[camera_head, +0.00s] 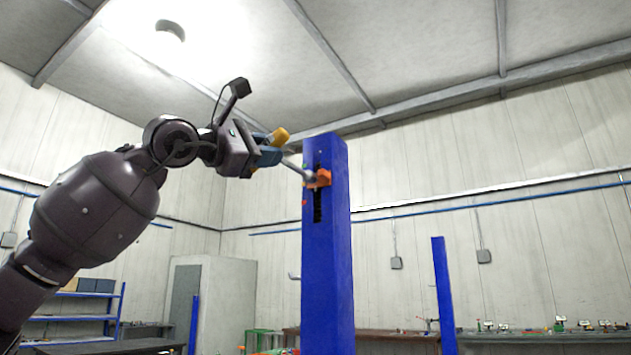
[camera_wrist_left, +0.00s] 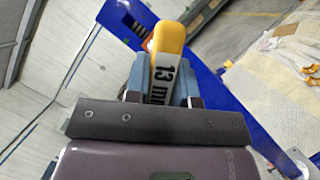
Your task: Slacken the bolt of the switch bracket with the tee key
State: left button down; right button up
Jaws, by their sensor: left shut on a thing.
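The tee key has a yellow handle (camera_head: 280,136) and a grey shaft. My left gripper (camera_head: 270,154) is shut on the tee key. In the left wrist view the yellow handle (camera_wrist_left: 168,40) sits between the blue-grey fingers (camera_wrist_left: 163,85), with a "13 mm" label. The shaft slants down right to the orange switch bracket (camera_head: 321,179) on the front of the blue column (camera_head: 328,255). The shaft's tip is at or very near the bracket's left side; I cannot tell whether it sits on the bolt. The bolt itself is too small to make out. My right gripper is not in view.
The blue column has a dark vertical slot behind the bracket. A second blue post (camera_head: 445,295) stands to the right. Benches with small items line the back wall. A blue shelf (camera_head: 75,305) and a grey cabinet (camera_head: 200,295) stand at the left. The air around the gripper looks clear.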

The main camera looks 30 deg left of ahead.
pick_arm(q)
jog(key=shift+s, duration=0.1)
jog(key=s, duration=0.7)
jog(key=shift+a+b, duration=0.3)
jog(key=shift+b, duration=0.05)
jog(key=shift+w, duration=0.1)
dwell(0.3)
